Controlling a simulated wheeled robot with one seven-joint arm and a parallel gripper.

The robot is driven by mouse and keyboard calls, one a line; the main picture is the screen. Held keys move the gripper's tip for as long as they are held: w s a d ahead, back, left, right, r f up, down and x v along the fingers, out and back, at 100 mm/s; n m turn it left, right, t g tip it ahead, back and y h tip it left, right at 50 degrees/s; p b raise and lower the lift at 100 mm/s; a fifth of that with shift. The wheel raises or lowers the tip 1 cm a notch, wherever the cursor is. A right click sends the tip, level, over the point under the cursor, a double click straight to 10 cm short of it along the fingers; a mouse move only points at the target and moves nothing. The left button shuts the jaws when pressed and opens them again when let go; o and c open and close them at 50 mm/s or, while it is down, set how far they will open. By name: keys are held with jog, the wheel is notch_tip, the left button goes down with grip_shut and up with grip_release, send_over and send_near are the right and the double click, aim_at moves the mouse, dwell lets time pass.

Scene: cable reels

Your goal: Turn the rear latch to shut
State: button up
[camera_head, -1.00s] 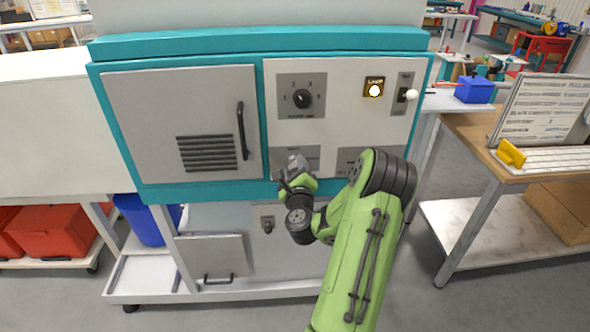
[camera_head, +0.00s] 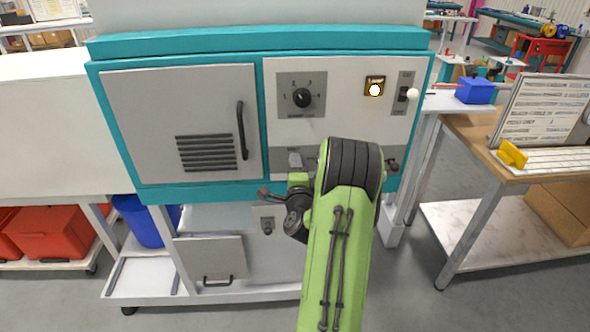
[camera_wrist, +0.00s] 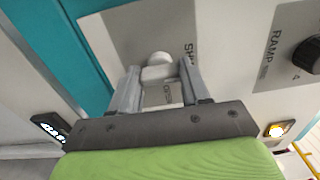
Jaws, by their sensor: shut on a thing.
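The latch is a light grey handle (camera_wrist: 158,72) on a grey plate (camera_wrist: 118,28) in the wrist view. My gripper (camera_wrist: 159,82) has one finger on each side of this handle and is shut on it. Lettering starting "SH" stands on the plate to its right; smaller lettering between the fingers is partly covered. In the head view the latch's plate (camera_head: 281,158) is low on the white panel, below the numbered dial. My arm hides part of the plate, and the latch's exact angle is hard to tell there.
The numbered dial (camera_head: 302,98), a lit lamp (camera_head: 375,89) and a white-tipped switch (camera_head: 411,94) are on the panel above. A dark knob (camera_head: 392,165) is right of my arm. A vented door (camera_head: 180,120) with a black handle is on the left. The floor in front is clear.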

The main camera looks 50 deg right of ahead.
jog(key=shift+f+n, duration=0.1)
jog(key=shift+n, duration=0.2)
jog(key=o, duration=1.1)
jog(key=shift+c, duration=0.2)
